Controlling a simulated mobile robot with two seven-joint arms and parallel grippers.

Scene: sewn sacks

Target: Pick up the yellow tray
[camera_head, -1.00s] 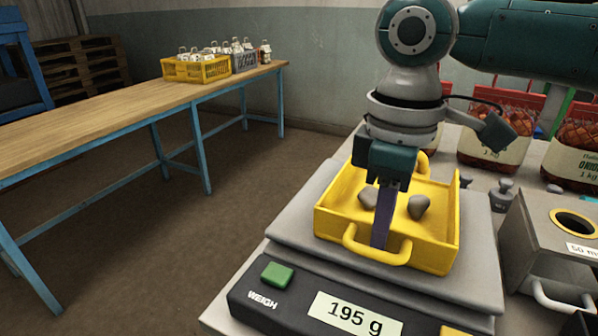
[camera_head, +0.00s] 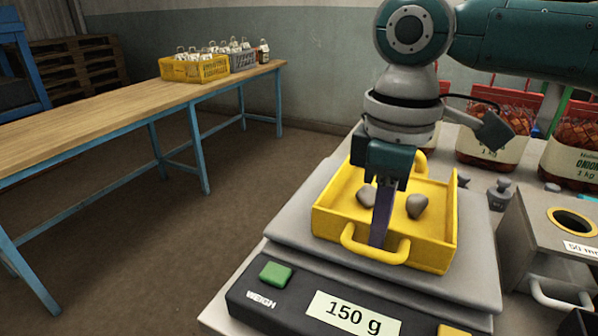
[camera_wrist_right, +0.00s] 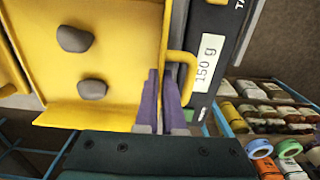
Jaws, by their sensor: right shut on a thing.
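The yellow tray (camera_head: 436,240) sits on the grey scale plate (camera_head: 468,285), with a loop handle on its near side and another at the back. Two grey stones (camera_head: 417,205) lie in it. My right gripper (camera_head: 379,241) points down at the near wall, its purple fingers shut on the tray there. In the right wrist view the fingers (camera_wrist_right: 161,72) straddle the wall of the tray (camera_wrist_right: 110,115) beside the handle. The scale's display (camera_head: 352,315) reads 150 g. My left gripper is not in view.
A grey box with a round yellow-rimmed hole (camera_head: 574,222) stands right of the scale. A wooden table (camera_head: 100,118) at left holds a yellow crate (camera_head: 194,69) and has a long clear top.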

